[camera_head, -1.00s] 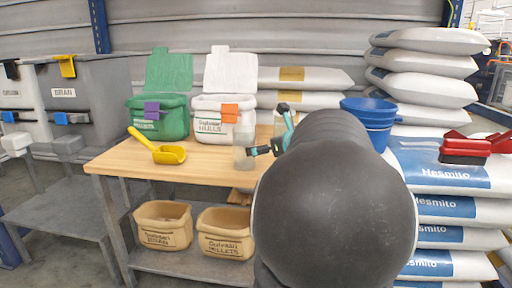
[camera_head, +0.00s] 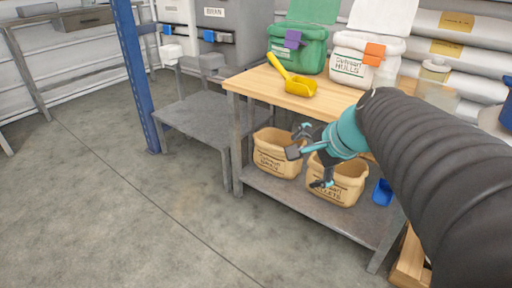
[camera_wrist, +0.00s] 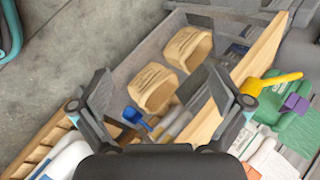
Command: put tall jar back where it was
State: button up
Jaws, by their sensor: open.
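A translucent jar (camera_head: 437,84) with a pale lid stands at the right end of the wooden tabletop (camera_head: 262,84) in the head view, partly hidden behind my arm; it looks like the tall jar. A fainter clear container (camera_head: 384,76) seems to stand to its left, by the white tub. My gripper (camera_head: 307,168) is open and empty, below the tabletop's level and in front of the tan bins. In the wrist view its fingers (camera_wrist: 165,88) are spread, with nothing held between them. I cannot pick out the jar in the wrist view.
A yellow scoop (camera_head: 296,83), green tub (camera_head: 300,50) and white tub (camera_head: 352,68) are on the table. Two tan bins (camera_head: 274,158) (camera_head: 345,184) and a blue scoop (camera_head: 383,192) are on the lower shelf. A blue post (camera_head: 135,75) stands left. The floor (camera_head: 130,215) in front is clear.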

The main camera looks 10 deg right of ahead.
jog(key=s+a+f+n+g+h, duration=0.1)
jog(key=s+a+f+n, duration=0.2)
jog(key=s+n, duration=0.3)
jog(key=s+a+f+n+h, duration=0.1)
jog(key=s+a+f+n, duration=0.1)
jog(key=s+n, duration=0.3)
jog(key=shift+s+a+f+n+g, duration=0.4)
jog(key=shift+f+n, duration=0.15)
jog(key=shift+n, duration=1.65)
jog(key=shift+w, duration=0.1)
